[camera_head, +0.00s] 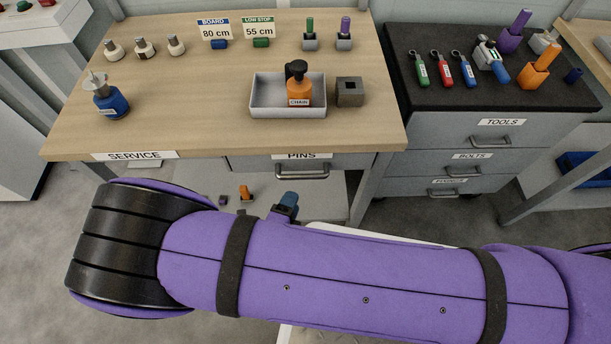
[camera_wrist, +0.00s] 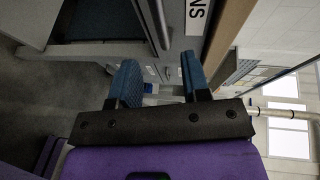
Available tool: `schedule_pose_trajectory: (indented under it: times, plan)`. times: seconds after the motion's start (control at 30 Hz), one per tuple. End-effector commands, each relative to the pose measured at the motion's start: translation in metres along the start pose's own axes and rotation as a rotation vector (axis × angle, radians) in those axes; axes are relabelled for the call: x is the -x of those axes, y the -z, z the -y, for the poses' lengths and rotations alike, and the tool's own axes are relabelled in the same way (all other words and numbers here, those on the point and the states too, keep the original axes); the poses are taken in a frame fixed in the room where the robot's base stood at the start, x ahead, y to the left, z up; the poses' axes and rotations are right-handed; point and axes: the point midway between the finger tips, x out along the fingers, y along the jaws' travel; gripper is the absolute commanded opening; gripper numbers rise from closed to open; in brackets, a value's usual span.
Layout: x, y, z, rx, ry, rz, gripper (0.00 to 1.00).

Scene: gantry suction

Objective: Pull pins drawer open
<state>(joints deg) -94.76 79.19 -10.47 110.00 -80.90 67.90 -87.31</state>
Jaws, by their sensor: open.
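The pins drawer (camera_head: 252,163) sits under the front edge of the wooden bench, marked with a PINS label (camera_head: 302,156). It looks closed. Its metal bar handle (camera_head: 302,172) is below the label. In the wrist view the label end (camera_wrist: 197,18) shows at the top, with the handle bar (camera_wrist: 155,20) beside it. My gripper (camera_wrist: 159,78) is open, its two blue fingers apart and nothing clearly held between them. The handle bar lies toward the top of that view, in line with the gap. In the head view my purple arm hides most of the gripper; a blue part (camera_head: 288,200) shows below the drawer.
The bench top (camera_head: 190,95) holds a grey tray (camera_head: 262,112) with an orange CHAIN bottle, a blue bottle (camera_head: 111,102) and signs. A grey cabinet (camera_head: 420,160) with TOOLS and BOLTS drawers stands to the right. A low shelf (camera_head: 325,205) with small items lies under the bench.

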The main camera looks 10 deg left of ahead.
Motion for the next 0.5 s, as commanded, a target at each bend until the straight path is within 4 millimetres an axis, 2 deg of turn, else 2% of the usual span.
schedule_pose_trajectory:
  times: [0.5]
  plan:
    - [-0.082,0.001,0.001,-0.003,-0.001,-0.004,0.43]
